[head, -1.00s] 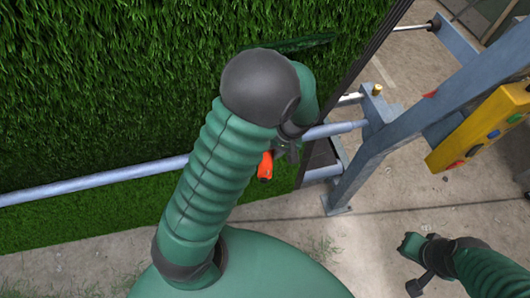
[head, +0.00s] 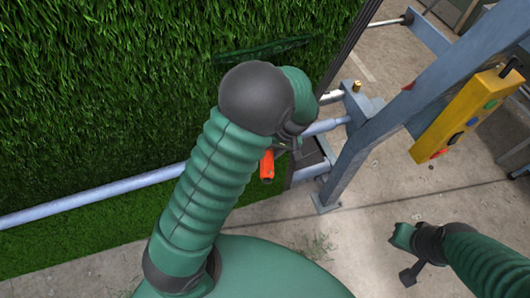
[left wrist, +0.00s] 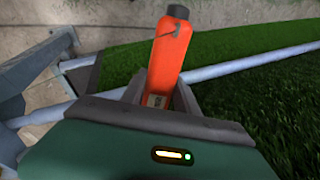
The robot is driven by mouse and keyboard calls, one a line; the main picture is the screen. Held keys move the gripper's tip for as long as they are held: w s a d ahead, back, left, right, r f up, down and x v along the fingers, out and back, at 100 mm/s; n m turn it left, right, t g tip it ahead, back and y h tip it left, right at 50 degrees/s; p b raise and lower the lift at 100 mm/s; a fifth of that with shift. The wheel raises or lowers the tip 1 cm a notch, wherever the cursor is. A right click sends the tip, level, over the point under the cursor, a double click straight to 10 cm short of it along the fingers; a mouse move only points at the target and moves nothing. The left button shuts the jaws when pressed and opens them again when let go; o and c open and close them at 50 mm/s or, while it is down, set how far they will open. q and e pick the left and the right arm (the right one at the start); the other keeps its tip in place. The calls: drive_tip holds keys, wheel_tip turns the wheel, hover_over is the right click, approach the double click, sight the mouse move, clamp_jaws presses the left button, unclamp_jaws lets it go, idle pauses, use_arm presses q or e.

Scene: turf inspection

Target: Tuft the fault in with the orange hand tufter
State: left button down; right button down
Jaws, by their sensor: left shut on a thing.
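The orange hand tufter (head: 267,166) shows below my left forearm in the head view, in front of the turf's lower right edge. In the left wrist view the tufter (left wrist: 166,62) stands between the fingers, its dark end uppermost. My left gripper (left wrist: 158,95) is shut on it. In the head view the left gripper (head: 284,148) is partly hidden by my arm. A dark slit-like strip (head: 262,50), which looks like the fault, lies on the hanging turf (head: 110,80), above my arm's dark joint and apart from the tufter. My right gripper (head: 404,250) hangs empty over the concrete; its jaws are unclear.
A pale blue roller bar (head: 95,195) crosses in front of the turf. A blue-grey steel frame (head: 375,140) stands at its right, with a yellow control box (head: 468,115) on it. The concrete floor (head: 350,240) at lower right is open.

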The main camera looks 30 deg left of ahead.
use_arm(q)
drive_tip(key=shift+w+d+r, duration=0.1)
drive_tip(key=shift+w+d, duration=0.2)
drive_tip(key=shift+w, duration=0.1)
drive_tip(key=shift+s+a, duration=0.55)
drive_tip(key=shift+s, duration=0.1)
drive_tip(key=shift+s+a, duration=1.4)
drive_tip(key=shift+s, duration=0.25)
drive_tip(key=shift+s+a, duration=0.55)
drive_tip(key=shift+s, duration=0.1)
drive_tip(key=shift+s+a, duration=0.65)
drive_tip(key=shift+s, duration=0.05)
